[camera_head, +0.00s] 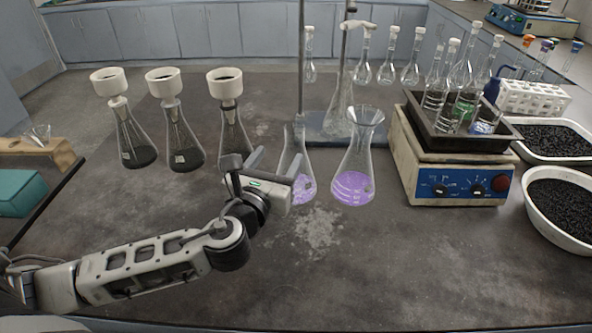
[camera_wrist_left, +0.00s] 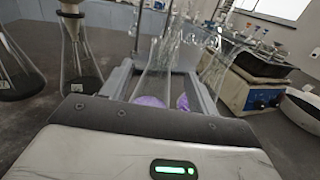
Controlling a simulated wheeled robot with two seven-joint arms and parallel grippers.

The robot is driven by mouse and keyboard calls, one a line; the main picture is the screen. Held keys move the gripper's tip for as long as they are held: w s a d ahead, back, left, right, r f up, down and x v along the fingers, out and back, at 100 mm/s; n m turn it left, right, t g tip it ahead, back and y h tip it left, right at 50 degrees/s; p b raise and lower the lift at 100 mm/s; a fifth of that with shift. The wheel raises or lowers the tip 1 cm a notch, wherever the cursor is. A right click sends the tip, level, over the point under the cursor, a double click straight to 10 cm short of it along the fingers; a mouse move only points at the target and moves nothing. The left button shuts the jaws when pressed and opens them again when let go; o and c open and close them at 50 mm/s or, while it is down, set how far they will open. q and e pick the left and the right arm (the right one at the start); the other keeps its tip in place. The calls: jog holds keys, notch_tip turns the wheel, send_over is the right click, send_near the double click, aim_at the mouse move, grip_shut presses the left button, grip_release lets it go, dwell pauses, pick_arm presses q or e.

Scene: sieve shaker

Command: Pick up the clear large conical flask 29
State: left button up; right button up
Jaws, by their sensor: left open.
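Two clear conical flasks with purple liquid stand upright on the dark bench in the head view: one at the left gripper (camera_head: 298,184) and one to its right (camera_head: 356,160). I cannot read a number on either. My left gripper (camera_head: 278,160) is open, low over the bench, its fingers pointing away from me. One finger hides part of the nearer flask in the head view. In the left wrist view a clear flask (camera_wrist_left: 154,85) shows between the open fingers (camera_wrist_left: 160,72); contact cannot be told. Purple shows low between them. My right gripper is not in view.
Several flasks with white funnels (camera_head: 169,120) stand left. A stand (camera_head: 318,128) holding another clear flask (camera_head: 340,98) is close behind. A hotplate (camera_head: 455,185) with a dark tray of glassware is right, with bowls of black grains (camera_head: 560,240) beyond. The front bench is free.

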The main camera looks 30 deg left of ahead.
aim_at(291, 141)
pick_arm(q)
jog(key=w, duration=0.6)
jog(key=w+a, duration=0.1)
jog(key=w, duration=0.2)
jog(key=shift+w+f+p, duration=0.2)
jog(key=shift+w+p, duration=0.05)
jog(key=shift+p, duration=0.05)
grip_shut()
